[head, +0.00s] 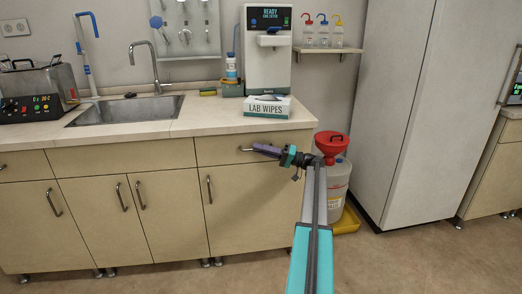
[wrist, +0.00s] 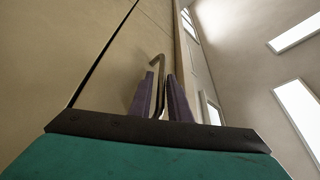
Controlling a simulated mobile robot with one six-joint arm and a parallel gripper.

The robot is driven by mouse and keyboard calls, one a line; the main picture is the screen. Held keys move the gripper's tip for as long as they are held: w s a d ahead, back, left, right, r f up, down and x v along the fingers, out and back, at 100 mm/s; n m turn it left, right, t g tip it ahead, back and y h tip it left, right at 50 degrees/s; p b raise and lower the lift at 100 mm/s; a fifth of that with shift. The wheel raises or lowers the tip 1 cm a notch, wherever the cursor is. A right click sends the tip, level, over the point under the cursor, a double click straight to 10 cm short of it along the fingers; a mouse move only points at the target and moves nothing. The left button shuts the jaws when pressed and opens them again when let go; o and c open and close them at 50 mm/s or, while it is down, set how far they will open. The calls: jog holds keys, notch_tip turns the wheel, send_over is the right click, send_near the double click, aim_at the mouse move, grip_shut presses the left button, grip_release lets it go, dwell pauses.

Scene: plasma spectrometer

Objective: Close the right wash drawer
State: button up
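The right wash drawer (head: 225,151) is the wide beige front under the counter's right end. Its front looks about flush with the cabinet in the head view; a small gap cannot be ruled out. Its metal bar handle (head: 243,149) shows left of my gripper's fingertips. My gripper (head: 262,150) has purple fingers and reaches the handle from the right. In the wrist view the bent handle bar (wrist: 158,66) stands between the two close-set fingers (wrist: 162,98), which look shut on it. The exact contact is partly hidden.
A red funnel (head: 331,144) on a white container (head: 336,182) stands in a yellow tray (head: 346,221), close behind my arm. A tall grey cabinet (head: 405,110) is to the right. A lab wipes box (head: 267,106) sits on the counter above. Open floor lies in front.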

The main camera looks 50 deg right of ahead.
jog(key=p+v, duration=0.1)
jog(key=v, duration=1.3)
jog(key=shift+w+r, duration=0.1)
jog(key=shift+r, duration=0.05)
